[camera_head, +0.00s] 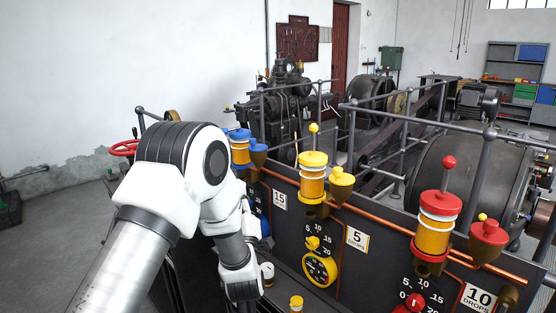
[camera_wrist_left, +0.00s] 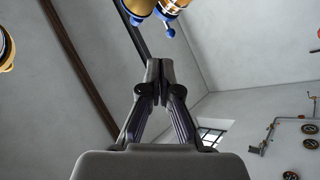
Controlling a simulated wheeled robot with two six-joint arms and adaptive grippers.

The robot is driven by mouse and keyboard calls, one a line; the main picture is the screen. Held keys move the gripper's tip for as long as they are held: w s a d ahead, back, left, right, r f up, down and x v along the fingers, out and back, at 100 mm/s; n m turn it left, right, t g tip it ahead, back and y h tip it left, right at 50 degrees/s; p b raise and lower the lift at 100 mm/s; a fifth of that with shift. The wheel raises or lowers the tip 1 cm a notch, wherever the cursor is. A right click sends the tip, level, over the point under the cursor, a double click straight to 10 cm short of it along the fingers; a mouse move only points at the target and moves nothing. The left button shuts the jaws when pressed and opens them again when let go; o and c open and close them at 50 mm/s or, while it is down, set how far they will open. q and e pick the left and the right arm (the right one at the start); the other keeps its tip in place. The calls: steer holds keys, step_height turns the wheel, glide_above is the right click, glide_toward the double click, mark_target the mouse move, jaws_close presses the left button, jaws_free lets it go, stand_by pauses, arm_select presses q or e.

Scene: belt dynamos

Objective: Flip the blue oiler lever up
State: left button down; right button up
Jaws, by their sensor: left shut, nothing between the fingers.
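The blue oiler (camera_head: 240,152) has a blue cap and an amber glass body. It stands at the left end of the panel, partly behind my left arm, with a small blue cup beside it. No upright lever shows on its cap in the head view. In the left wrist view, amber-and-blue oiler parts (camera_wrist_left: 140,6) show at the top edge. My left gripper (camera_wrist_left: 157,68) is shut and empty, its tips below those parts in that picture and apart from them. In the head view its fingertips cannot be made out. My right gripper is not in view.
A yellow oiler (camera_head: 313,175) and a red oiler (camera_head: 438,225) stand along the panel to the right, both with upright levers. A copper pipe (camera_head: 378,222) and grey railing (camera_head: 430,122) run beside them. Dials and drop-count plates cover the panel front.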

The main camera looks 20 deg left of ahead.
arm_select(q)
steer(key=s+a+n, duration=0.1)
steer(key=a, duration=0.3)
steer(key=p, duration=0.6)
glide_toward(231, 129)
steer(key=w+a+r, duration=0.3)
steer(key=a, duration=0.1)
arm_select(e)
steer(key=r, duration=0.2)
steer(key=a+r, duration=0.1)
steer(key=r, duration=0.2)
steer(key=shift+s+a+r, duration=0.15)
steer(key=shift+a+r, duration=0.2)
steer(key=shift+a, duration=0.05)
arm_select(q)
steer(key=shift+d, duration=0.1)
steer(key=shift+m, duration=0.3)
